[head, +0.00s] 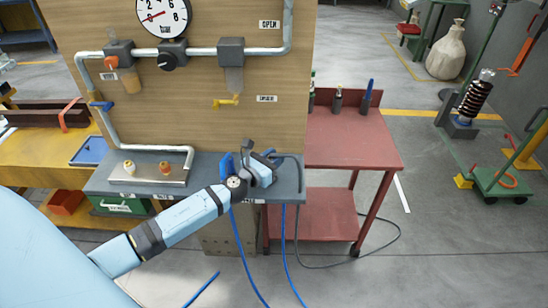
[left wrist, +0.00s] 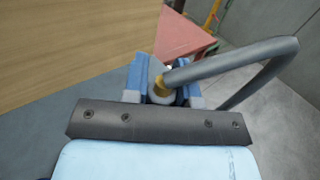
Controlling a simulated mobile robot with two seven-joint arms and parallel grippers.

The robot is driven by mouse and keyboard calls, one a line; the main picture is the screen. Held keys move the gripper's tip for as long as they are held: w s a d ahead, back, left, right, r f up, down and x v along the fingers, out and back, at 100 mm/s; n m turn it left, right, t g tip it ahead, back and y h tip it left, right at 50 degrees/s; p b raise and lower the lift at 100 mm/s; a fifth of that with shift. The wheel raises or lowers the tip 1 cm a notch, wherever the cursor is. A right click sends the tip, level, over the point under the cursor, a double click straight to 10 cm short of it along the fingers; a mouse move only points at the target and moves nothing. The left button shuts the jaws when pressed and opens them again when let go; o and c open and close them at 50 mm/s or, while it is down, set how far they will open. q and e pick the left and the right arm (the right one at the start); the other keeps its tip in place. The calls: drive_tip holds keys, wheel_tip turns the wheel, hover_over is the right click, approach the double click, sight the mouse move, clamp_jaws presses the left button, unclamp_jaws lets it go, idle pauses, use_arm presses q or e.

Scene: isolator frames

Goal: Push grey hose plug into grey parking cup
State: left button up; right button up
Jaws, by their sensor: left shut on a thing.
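My left gripper (head: 264,166) is over the right end of the grey shelf below the wooden panel. It is shut on the grey hose plug (left wrist: 155,70), which shows between the blue fingers in the left wrist view. The grey hose (left wrist: 230,58) leaves the plug at a brass-coloured collar (left wrist: 161,86), runs right and bends down. The hose also shows in the head view (head: 298,163), beside the gripper. I cannot make out the grey parking cup; the gripper and arm cover part of the shelf. Whether the plug touches anything below is hidden. My right gripper is not in view.
A blue part (head: 226,166) stands close left of the gripper, and blue hoses (head: 286,255) hang below the shelf (head: 205,167). The wooden panel (head: 200,110) with pipes and a gauge rises behind. A red cart (head: 350,145) stands to the right.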

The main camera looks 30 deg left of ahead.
use_arm(q)
drive_tip(key=o, duration=1)
drive_tip(key=shift+s+a+b, duration=0.3)
drive_tip(key=shift+s+b, duration=0.2)
drive_tip(key=shift+s, duration=1.8)
drive_tip(key=shift+s+a+b, duration=0.3)
drive_tip(key=shift+s+b, duration=0.2)
drive_tip(key=shift+s, duration=1.75)
drive_tip(key=shift+s+a+b, duration=0.3)
drive_tip(key=shift+s+b, duration=0.2)
drive_tip(key=shift+s, duration=1.8)
